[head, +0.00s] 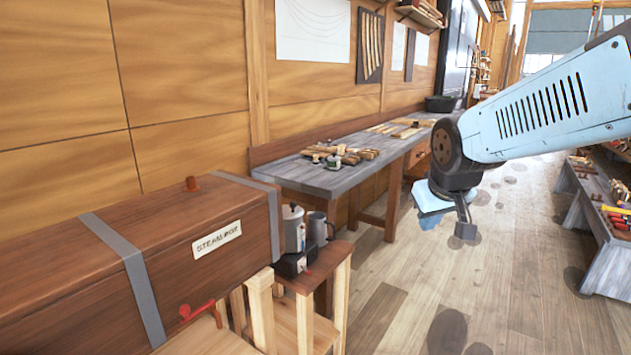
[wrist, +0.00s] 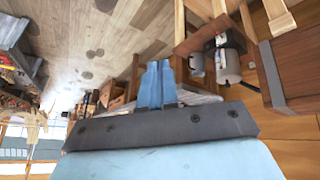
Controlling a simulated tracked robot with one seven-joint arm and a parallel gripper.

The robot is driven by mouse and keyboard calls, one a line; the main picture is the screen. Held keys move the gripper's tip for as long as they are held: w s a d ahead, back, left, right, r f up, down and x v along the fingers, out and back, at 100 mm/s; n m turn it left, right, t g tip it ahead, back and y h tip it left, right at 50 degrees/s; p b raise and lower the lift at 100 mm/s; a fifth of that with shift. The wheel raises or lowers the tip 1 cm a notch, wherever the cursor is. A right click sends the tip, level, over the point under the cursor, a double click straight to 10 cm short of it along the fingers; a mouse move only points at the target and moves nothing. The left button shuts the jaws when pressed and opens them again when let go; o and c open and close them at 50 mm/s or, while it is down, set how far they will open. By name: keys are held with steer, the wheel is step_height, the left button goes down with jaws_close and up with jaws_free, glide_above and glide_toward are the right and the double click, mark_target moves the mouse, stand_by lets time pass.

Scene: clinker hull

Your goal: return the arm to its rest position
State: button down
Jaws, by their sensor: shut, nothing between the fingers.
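My arm is light blue and reaches in from the right of the head view, raised over the open plank floor. My gripper (head: 466,231) hangs at its end, pointing down, to the right of the long grey workbench and apart from it. In the wrist view its blue fingers (wrist: 157,84) lie together, shut, with nothing held. It touches nothing that I can see.
A brown steam box (head: 120,262) with grey straps fills the lower left. A metal pot (head: 293,228) and a mug (head: 318,228) stand beside it on a small wooden stand. The workbench (head: 330,178) carries wood pieces. A low bench (head: 602,245) with tools is at right.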

steer(key=s+d+r+m, duration=0.1)
steer(key=s+r+m, duration=0.1)
steer(key=s, duration=1.1)
steer(key=shift+d+r+g, duration=0.3)
steer(key=shift+g, duration=0.1)
steer(key=shift+a, duration=0.1)
